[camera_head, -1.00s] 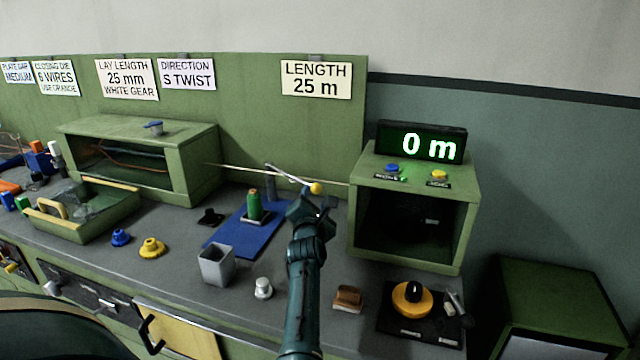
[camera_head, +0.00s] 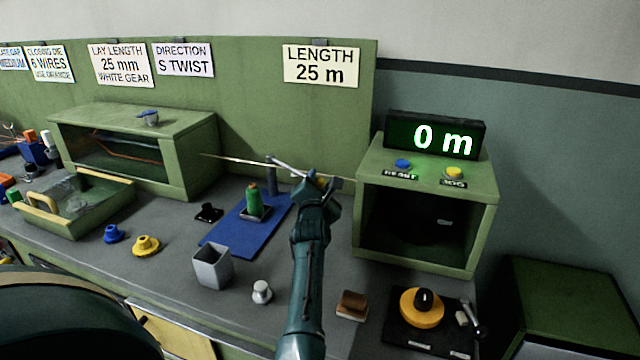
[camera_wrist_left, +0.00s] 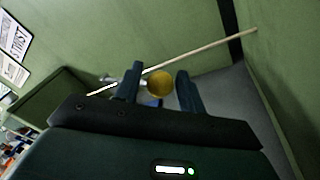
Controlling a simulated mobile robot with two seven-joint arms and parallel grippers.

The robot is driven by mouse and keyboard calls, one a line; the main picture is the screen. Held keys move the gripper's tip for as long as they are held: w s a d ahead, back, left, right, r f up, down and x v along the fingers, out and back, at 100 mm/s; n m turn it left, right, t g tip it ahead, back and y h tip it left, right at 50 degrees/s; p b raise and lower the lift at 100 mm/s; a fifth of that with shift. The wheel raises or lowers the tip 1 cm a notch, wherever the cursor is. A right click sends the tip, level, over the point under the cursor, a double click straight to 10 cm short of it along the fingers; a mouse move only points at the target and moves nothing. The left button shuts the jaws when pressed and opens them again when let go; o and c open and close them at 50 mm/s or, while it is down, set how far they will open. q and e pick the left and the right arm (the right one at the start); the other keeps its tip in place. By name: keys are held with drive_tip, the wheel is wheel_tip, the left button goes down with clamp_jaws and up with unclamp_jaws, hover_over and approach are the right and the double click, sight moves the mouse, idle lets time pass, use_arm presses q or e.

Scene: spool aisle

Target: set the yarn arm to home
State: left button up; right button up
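The yarn arm (camera_head: 287,166) is a thin silver lever on a grey post (camera_head: 271,175) at the back of the bench. Its yellow ball knob (camera_wrist_left: 160,84) shows between my left fingers in the left wrist view. My left gripper (camera_wrist_left: 158,90) is open around the knob, with a small gap showing on each side; I cannot tell how deep the knob sits. In the head view my left gripper (camera_head: 322,183) covers most of the knob. My right gripper is not in view.
A pale rod or yarn (camera_head: 240,160) runs behind the lever between two green housings. The right housing (camera_head: 430,265) has a "0 m" display on top. A green spool (camera_head: 253,200) stands on a blue mat (camera_head: 225,235). A grey cup (camera_head: 212,267) stands in front.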

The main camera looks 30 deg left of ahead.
use_arm(q)
clamp_jaws()
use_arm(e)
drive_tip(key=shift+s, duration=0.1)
use_arm(q)
drive_tip(key=shift+s, duration=0.1)
